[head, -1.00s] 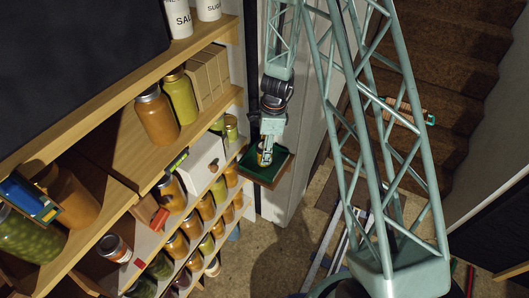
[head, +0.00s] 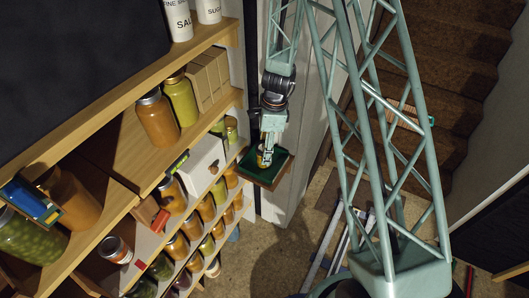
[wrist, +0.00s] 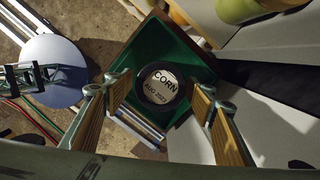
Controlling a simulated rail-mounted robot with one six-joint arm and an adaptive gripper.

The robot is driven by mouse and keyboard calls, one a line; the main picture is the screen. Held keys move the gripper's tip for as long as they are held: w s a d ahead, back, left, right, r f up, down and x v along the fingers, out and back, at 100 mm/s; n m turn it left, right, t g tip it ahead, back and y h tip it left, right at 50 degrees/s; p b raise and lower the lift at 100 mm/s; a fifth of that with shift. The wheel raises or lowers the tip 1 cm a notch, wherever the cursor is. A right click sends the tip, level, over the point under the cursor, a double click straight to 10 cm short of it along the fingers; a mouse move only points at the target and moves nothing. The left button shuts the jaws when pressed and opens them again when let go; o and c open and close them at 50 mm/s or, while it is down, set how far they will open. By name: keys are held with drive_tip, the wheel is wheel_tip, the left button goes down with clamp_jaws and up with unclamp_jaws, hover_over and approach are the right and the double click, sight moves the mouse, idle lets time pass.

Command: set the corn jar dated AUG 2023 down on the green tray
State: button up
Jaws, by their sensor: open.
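The corn jar (wrist: 158,86) shows its dark round lid with a pale label reading CORN, AUG 2023 in the wrist view. It stands upright on the green tray (wrist: 190,60), inside the tray's rim. In the head view the jar (head: 262,158) is small and partly hidden by my gripper, on the green tray (head: 281,166). My gripper (wrist: 160,100) is open, with its wood-coloured finger pads on either side of the jar and a visible gap to the lid on both sides.
Shelves (head: 150,150) with many jars and a white box (head: 204,160) stand left of the tray. A pale wall strip (head: 300,130) is behind it. In the wrist view, yellow-green jars (wrist: 237,10) are close at the top. Floor (head: 240,260) lies below.

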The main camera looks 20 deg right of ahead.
drive_tip(key=shift+s+d+r+p, duration=0.1)
drive_tip(key=shift+d+r+p, duration=0.15)
drive_tip(key=shift+r, duration=1.35)
drive_tip(key=shift+d+r+p, duration=0.1)
drive_tip(key=shift+r+p, duration=0.1)
drive_tip(key=shift+r, duration=1.45)
drive_tip(key=shift+s+d+r+p, duration=0.1)
drive_tip(key=shift+d+r+p, duration=0.15)
drive_tip(key=shift+r, duration=1.35)
drive_tip(key=shift+r, duration=0.1)
drive_tip(key=shift+a+r, duration=0.1)
drive_tip(key=shift+r, duration=0.4)
drive_tip(key=s+a+r+n+t, duration=0.1)
drive_tip(key=s+r+n, duration=0.55)
drive_tip(key=r, duration=0.85)
drive_tip(key=s+a+r+n+t, duration=0.15)
drive_tip(key=s+r+n, duration=0.25)
drive_tip(key=s+r, duration=0.8)
drive_tip(key=s+r+n, duration=0.5)
drive_tip(key=s+r, duration=0.2)
drive_tip(key=s, duration=0.4)
drive_tip(key=s+d+r+n+t+h, duration=0.1)
drive_tip(key=s+r+n, duration=0.4)
drive_tip(key=s, duration=0.6)
drive_tip(key=shift+v, duration=1.1)
